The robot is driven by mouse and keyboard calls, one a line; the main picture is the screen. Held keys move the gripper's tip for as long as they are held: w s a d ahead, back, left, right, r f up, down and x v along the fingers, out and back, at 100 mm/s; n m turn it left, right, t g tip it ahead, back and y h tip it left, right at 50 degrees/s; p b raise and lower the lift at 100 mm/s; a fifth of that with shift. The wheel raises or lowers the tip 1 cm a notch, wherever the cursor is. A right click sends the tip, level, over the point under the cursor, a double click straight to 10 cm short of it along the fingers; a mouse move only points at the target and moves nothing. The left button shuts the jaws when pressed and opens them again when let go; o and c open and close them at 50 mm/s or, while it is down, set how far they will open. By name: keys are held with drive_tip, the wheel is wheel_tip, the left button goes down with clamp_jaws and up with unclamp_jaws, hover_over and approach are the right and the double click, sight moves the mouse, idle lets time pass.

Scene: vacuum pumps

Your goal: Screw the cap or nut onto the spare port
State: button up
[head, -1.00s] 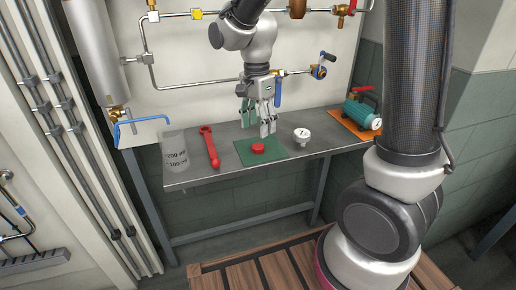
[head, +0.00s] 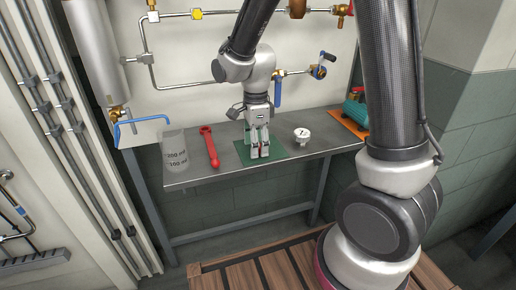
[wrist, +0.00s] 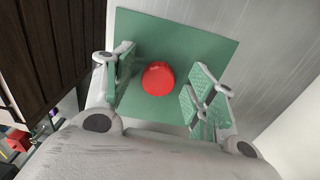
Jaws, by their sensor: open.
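A round red cap (wrist: 158,78) lies on the green mat (wrist: 213,48) in the wrist view. In the head view my gripper (head: 260,154) is low over the green mat (head: 289,150) and hides most of the cap. In the wrist view my gripper (wrist: 163,88) is open, with a green-padded finger on either side of the cap and gaps between. I cannot tell how far the fingertips are above the mat. The spare port is not something I can make out for certain among the wall pipes.
On the grey bench (head: 190,179) stand a clear beaker (head: 175,152), a red wrench (head: 209,146) and a white gauge (head: 301,135). A teal pump (head: 356,112) sits on an orange mat at right. Pipes with a blue-handled valve (head: 278,93) run along the wall behind.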

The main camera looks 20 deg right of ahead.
drive_tip(key=c, duration=1)
wheel_tip(320, 180, up, 16)
drive_tip(key=shift+r, duration=0.1)
drive_tip(key=shift+s, duration=0.1)
idle(0.4)
